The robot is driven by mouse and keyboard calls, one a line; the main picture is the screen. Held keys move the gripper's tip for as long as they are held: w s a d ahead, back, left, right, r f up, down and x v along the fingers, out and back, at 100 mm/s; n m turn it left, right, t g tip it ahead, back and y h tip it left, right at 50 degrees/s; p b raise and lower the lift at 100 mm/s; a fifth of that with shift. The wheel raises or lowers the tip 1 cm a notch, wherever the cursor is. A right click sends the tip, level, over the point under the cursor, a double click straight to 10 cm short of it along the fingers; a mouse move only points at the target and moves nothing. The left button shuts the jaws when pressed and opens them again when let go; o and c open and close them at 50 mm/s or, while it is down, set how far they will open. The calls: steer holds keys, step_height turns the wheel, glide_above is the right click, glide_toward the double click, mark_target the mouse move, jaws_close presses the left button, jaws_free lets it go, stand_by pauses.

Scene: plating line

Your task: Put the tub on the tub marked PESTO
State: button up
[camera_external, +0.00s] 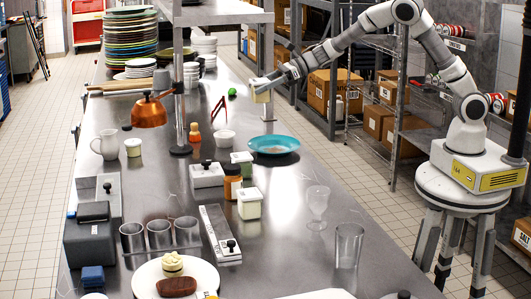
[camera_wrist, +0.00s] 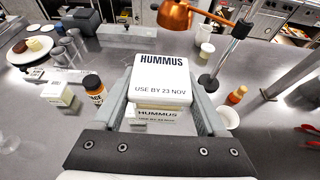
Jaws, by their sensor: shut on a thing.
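My gripper (camera_external: 264,90) is shut on a cream tub (camera_wrist: 162,80) and holds it high above the steel counter, its white lid reading HUMMUS and USE BY 23 NOV. The front tub also shows in the wrist view (camera_wrist: 61,94). I cannot read PESTO on any of them.
A teal plate (camera_external: 274,145), a white bowl (camera_external: 224,138) and a glass goblet (camera_external: 317,203) are nearby. An orange lamp (camera_external: 148,111) and shelf post (camera_external: 180,80) rise at the left of my gripper.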

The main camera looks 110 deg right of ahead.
mark_target(264, 80)
steer(key=shift+s+d+r, duration=0.25)
steer(key=shift+s+d, duration=0.2)
steer(key=shift+d, duration=0.15)
steer(key=shift+s+d+r, duration=0.25)
steer(key=shift+s+d, duration=0.2)
steer(key=shift+d, duration=0.15)
step_height(264, 80, down, 5)
steer(key=shift+w+r, duration=0.1)
steer(key=shift+r, duration=0.1)
steer(key=shift+w+a+f, duration=0.15)
steer(key=shift+a+f, duration=0.05)
steer(key=shift+f, duration=0.1)
steer(key=w+a+f, duration=0.2)
steer(key=w, duration=0.1)
steer(key=w+a+f+p, duration=0.1)
steer(key=w+a+f, duration=0.1)
steer(key=w, duration=0.1)
steer(key=w+a+f+p, duration=0.1)
steer(key=w+a+f, duration=0.1)
steer(key=shift+w+a+f, duration=0.4)
steer(key=shift+f+p, duration=0.45)
steer(key=shift+f, duration=1.6)
steer(key=shift+f, duration=0.15)
steer(key=o, duration=1.5)
